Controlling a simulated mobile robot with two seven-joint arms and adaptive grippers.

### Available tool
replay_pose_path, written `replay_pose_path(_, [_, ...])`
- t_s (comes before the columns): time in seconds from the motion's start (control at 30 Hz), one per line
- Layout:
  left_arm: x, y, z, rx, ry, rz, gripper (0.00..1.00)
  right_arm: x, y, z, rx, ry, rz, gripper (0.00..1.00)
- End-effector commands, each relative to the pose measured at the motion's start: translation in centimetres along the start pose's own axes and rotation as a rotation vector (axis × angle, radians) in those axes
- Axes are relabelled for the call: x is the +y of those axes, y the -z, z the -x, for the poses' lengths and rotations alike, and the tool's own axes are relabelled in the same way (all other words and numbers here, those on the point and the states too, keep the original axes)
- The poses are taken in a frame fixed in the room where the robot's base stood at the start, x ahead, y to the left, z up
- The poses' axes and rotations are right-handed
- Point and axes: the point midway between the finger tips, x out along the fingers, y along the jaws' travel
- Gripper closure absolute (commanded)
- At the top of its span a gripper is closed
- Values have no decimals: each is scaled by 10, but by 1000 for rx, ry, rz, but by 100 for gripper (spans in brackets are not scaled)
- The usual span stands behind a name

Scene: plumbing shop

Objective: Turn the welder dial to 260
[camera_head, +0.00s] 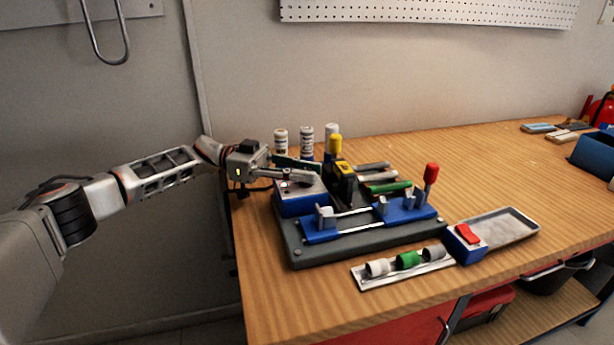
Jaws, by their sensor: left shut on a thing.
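The welder is a dark base plate (350,248) with a blue clamp (404,209) that has a red-knobbed lever (430,175). A blue control box (300,202) with a pale top stands at its back left. My left gripper (288,176) comes in from the left, low over the top of this box, its fingers pointing right. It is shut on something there. The dial itself and its numbers are hidden or too small to read; a small red light shows by the fingers. My right gripper is not in view.
Several white bottles (306,142) stand behind the box. Coloured pipes (385,187) lie behind the clamp. In front are a rack of fittings (407,261), a blue box with a red switch (466,242) and a metal tray (502,228).

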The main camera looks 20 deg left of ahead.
Motion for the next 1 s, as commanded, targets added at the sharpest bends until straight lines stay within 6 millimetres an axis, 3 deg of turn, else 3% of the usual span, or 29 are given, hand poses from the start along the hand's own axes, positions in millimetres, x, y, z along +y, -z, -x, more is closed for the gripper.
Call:
replay_pose_path(0.43, [0,0,-2,-2,-9,-2,100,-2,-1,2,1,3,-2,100])
replay_pose_path(0.47, [0,0,-2,-2,-9,-2,73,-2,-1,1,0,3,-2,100])
replay_pose_path(0.5, [0,0,-2,-1,-9,-2,63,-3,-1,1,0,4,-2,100])
replay_pose_path(0.87, [0,0,0,-1,-7,-1,63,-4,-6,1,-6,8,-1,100])
replay_pose_path(1.0, [-1,0,12,-1,-4,-2,63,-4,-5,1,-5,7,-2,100])
